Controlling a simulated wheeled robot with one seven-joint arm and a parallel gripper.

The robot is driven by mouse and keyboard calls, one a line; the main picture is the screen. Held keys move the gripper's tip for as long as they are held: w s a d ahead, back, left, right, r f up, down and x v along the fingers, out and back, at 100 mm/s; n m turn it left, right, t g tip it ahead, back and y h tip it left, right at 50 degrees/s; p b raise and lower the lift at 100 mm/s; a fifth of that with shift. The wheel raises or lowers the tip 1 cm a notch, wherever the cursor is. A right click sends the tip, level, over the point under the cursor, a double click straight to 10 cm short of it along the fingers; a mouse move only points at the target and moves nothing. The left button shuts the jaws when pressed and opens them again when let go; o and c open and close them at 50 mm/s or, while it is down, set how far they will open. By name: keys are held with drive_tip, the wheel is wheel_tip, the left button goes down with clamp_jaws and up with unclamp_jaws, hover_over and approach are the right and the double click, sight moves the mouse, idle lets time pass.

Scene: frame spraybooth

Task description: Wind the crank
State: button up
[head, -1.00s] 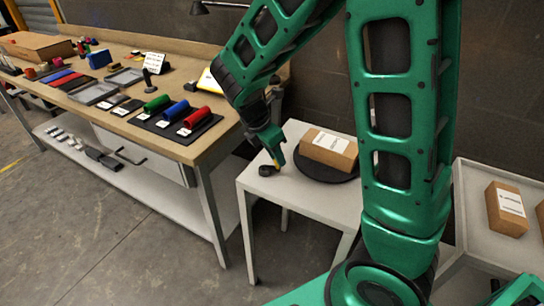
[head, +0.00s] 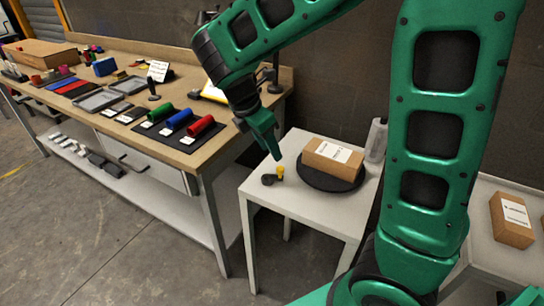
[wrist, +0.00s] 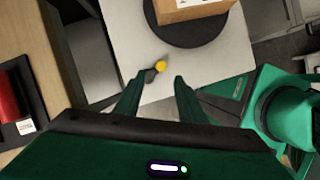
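The crank (head: 268,180) is a small dark hub and arm with a yellow knob (head: 280,172), at the left front of a small white table (head: 300,205). A black turntable (head: 318,184) beside it carries a cardboard box (head: 333,157) with a white label. My gripper (head: 277,157) is just above the knob in the head view, apart from it. In the wrist view, the two fingers of my gripper (wrist: 160,78) are spread and empty, with the yellow knob (wrist: 160,66) just past the tips, between them. The knob points toward the turntable side.
A pale upright container (head: 376,141) stands behind the turntable. A long workbench (head: 190,155) at left holds red, blue and green rolls and trays. Another boxed item (head: 512,218) sits on a surface at right. Open floor lies in front.

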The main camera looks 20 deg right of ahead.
drive_tip(key=shift+v, duration=1)
